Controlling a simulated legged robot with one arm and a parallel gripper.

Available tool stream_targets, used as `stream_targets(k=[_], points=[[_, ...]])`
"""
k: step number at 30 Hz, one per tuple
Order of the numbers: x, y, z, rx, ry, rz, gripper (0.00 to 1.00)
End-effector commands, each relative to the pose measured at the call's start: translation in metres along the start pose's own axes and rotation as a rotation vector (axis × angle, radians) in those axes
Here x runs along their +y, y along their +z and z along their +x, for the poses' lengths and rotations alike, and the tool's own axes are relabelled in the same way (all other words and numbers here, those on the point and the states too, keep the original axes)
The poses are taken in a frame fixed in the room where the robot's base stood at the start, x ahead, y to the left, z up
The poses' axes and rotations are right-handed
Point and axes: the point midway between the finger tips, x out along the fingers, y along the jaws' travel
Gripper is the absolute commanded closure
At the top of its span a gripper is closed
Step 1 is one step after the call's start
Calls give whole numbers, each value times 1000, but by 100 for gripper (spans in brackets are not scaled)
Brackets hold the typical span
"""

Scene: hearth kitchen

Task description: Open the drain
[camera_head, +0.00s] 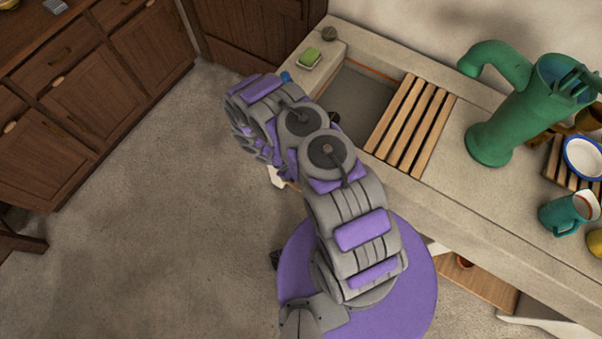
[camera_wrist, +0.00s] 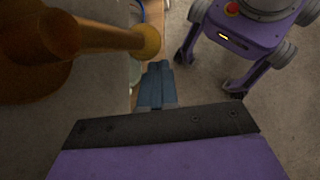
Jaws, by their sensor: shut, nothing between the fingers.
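In the wrist view, an orange-brown fitting (camera_wrist: 30,50) fills the upper left. A thick bar (camera_wrist: 100,38) runs right from it to a round yellowish knob (camera_wrist: 147,42). My gripper (camera_wrist: 157,75) has its blue fingers shut together and empty, just below the knob in the picture. I cannot tell whether they touch it. In the head view, the grey sink basin (camera_head: 352,103) is set in the pale counter, partly under a slatted wooden rack (camera_head: 412,122).
A green pump (camera_head: 500,120) stands on the counter (camera_head: 445,185). Green soap (camera_head: 310,56) sits at the far end. A teal jug (camera_head: 568,212) and a white bowl (camera_head: 584,157) stand at right. Wooden cabinets (camera_head: 85,85) line the left, with open floor (camera_head: 150,200) between.

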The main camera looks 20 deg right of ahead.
Motion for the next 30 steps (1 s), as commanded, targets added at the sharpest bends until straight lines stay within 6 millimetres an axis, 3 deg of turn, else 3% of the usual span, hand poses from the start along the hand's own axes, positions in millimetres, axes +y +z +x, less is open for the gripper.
stream_targets(k=[30], points=[[-2, 11, 11, 0, 0, 2, 100]])
